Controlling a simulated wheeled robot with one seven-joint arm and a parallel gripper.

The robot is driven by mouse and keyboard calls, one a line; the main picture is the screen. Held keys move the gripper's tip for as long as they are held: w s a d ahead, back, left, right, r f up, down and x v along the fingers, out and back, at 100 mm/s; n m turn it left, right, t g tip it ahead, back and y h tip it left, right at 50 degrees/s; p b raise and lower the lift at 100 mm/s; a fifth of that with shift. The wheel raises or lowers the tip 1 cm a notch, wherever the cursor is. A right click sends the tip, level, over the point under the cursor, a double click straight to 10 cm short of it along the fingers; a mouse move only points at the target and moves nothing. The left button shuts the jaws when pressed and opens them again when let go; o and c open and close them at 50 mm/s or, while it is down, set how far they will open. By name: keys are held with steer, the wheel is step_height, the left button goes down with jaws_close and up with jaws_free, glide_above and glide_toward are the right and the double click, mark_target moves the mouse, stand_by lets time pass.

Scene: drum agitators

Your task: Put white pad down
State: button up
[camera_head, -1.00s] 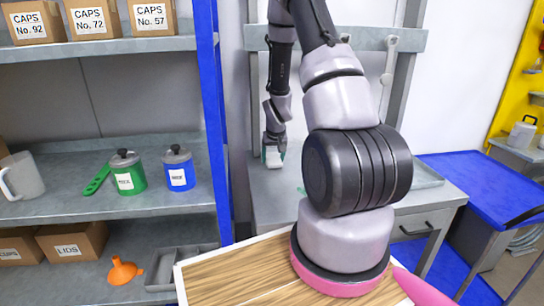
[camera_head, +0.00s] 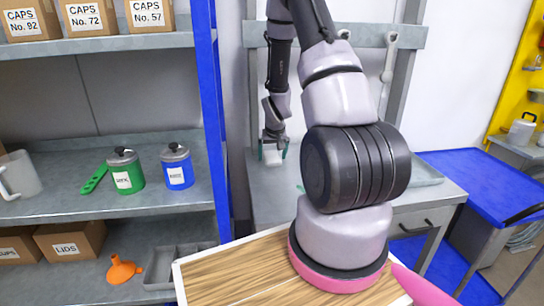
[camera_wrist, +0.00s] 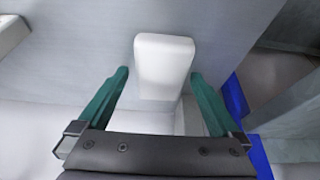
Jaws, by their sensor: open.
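The white pad (camera_wrist: 163,62) is a rounded white block between and just beyond my gripper's green fingertips in the wrist view. A gap shows on each side of it, so the fingers are apart from it. My gripper (camera_wrist: 160,82) is open. In the head view my gripper (camera_head: 273,153) is low over the grey workbench (camera_head: 270,203), behind my arm, and the pad (camera_head: 272,157) shows as a small white patch there. I cannot tell from the head view whether the pad rests fully on the bench.
A shelf (camera_head: 60,205) at the left holds a green can (camera_head: 126,172), a blue can (camera_head: 177,168) and a white jug (camera_head: 20,176). A blue post (camera_head: 212,110) stands close left of my gripper. A grey tray (camera_head: 428,171) lies on the bench's right side.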

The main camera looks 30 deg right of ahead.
steer(key=s+a+r+t+y, duration=0.1)
steer(key=s+a+r, duration=0.25)
steer(key=r, duration=0.65)
steer(key=s+a+r, duration=0.3)
steer(key=s+r, duration=0.2)
steer(key=r, duration=0.5)
steer(key=s+a+r+t+y, duration=0.1)
steer(key=s+a+r, duration=0.25)
steer(key=r, duration=0.65)
steer(key=s+a+r, duration=0.2)
steer(key=s+r, duration=0.2)
steer(key=s, duration=0.3)
steer(key=s+a+r+m+y, duration=0.1)
steer(key=s+a+r, duration=0.2)
steer(key=s+r, duration=0.2)
steer(key=s, duration=0.2)
steer(key=shift+s+a+t, duration=0.2)
steer(key=shift+s+t, duration=0.15)
steer(key=shift+t, duration=0.05)
steer(key=shift+w+r, duration=0.1)
